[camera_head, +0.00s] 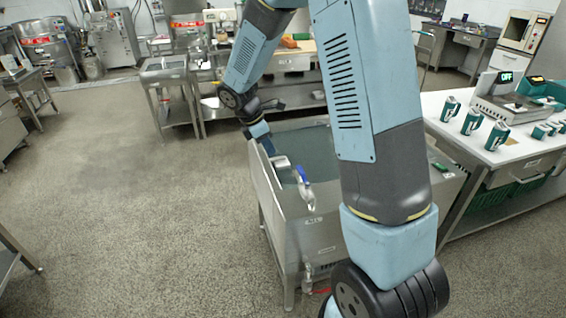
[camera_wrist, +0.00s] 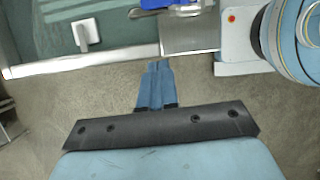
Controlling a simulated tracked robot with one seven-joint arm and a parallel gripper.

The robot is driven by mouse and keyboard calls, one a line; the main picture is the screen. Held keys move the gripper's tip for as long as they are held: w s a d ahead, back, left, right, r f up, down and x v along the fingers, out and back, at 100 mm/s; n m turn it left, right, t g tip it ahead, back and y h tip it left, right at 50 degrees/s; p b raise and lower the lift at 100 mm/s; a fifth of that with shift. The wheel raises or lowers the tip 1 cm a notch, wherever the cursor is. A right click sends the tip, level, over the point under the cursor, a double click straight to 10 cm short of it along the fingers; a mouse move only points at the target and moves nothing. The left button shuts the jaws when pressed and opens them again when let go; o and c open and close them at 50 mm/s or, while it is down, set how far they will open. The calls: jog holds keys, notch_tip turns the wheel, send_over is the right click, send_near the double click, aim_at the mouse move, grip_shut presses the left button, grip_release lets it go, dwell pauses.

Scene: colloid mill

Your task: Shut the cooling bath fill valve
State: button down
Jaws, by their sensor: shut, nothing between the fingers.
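The cooling bath is an open steel tank with water in it; its rim (camera_head: 266,185) is at the middle of the head view, and its near rim shows in the wrist view (camera_wrist: 75,61). The fill valve (camera_head: 308,195) stands at the bath's front left corner with a blue lever (camera_head: 301,174). In the wrist view the blue lever (camera_wrist: 160,4) is cut by the top edge. My gripper (camera_head: 269,145) is at the bath's left rim, behind the valve in the head view. Its blue fingers (camera_wrist: 159,64) are together and empty, apart from the lever.
A lower tap with a red handle (camera_head: 322,290) is under the bath front. A white block (camera_wrist: 86,33) shows inside the bath. The floor (camera_head: 130,220) left of the bath is clear.

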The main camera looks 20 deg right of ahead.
aim_at(301, 171)
jog(key=d+f, duration=0.7)
jog(key=f, duration=0.2)
jog(key=shift+w+d, duration=0.15)
jog(key=shift+d, duration=0.2)
jog(key=shift+w+d+m, duration=0.1)
jog(key=shift+d+m, duration=0.05)
jog(key=shift+m, duration=0.15)
